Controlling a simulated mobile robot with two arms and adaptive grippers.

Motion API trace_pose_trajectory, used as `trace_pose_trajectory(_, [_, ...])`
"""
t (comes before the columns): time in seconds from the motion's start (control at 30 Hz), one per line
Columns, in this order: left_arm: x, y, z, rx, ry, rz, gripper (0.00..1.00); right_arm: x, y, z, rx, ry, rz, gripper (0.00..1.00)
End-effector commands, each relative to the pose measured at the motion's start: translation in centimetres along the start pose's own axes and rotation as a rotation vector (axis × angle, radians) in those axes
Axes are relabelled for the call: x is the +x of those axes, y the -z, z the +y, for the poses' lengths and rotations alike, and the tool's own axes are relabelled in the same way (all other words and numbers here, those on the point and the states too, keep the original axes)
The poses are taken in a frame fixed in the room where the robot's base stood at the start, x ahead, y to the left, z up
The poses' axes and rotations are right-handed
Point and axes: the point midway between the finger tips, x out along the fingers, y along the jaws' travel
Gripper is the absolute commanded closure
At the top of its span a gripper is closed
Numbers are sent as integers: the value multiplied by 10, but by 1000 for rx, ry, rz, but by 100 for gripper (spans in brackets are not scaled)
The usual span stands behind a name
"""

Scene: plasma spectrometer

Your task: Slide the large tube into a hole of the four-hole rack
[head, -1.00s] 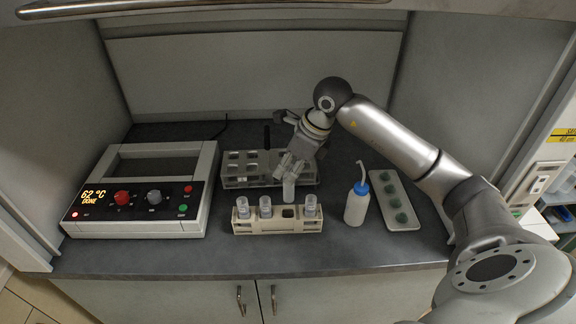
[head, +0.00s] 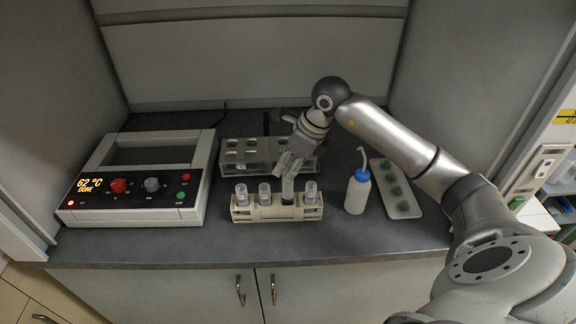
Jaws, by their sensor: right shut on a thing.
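The beige four-hole rack (head: 277,212) stands near the front middle of the bench. Capped tubes stand in its two left holes and its far right hole. My right gripper (head: 288,172) is shut on the large tube (head: 288,189), which is upright over the third hole from the left. The tube's lower end reaches the rack's top there; I cannot tell how deep it is in the hole. My left gripper does not show.
A clear rack (head: 232,156) stands just behind, partly hidden by my gripper. A wash bottle (head: 357,193) and a white tray (head: 408,208) with several green items stand to the right. A heater unit (head: 130,215) showing 62 °C is at left.

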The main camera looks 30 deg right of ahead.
Motion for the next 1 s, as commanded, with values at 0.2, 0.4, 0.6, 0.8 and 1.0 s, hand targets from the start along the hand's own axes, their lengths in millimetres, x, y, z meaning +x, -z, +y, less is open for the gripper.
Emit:
trace_pose_trajectory(0.2, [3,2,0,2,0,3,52,1,0,0,0,0,-1,100])
trace_pose_trajectory(0.4, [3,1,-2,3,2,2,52,1,0,0,0,0,-1,100])
trace_pose_trajectory(0.6, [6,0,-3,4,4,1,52,2,1,0,0,1,-1,100])
trace_pose_trajectory(0.8, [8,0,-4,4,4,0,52,2,1,0,0,1,-1,100])
trace_pose_trajectory(1.0, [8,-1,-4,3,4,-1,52,2,1,0,0,1,-1,100])
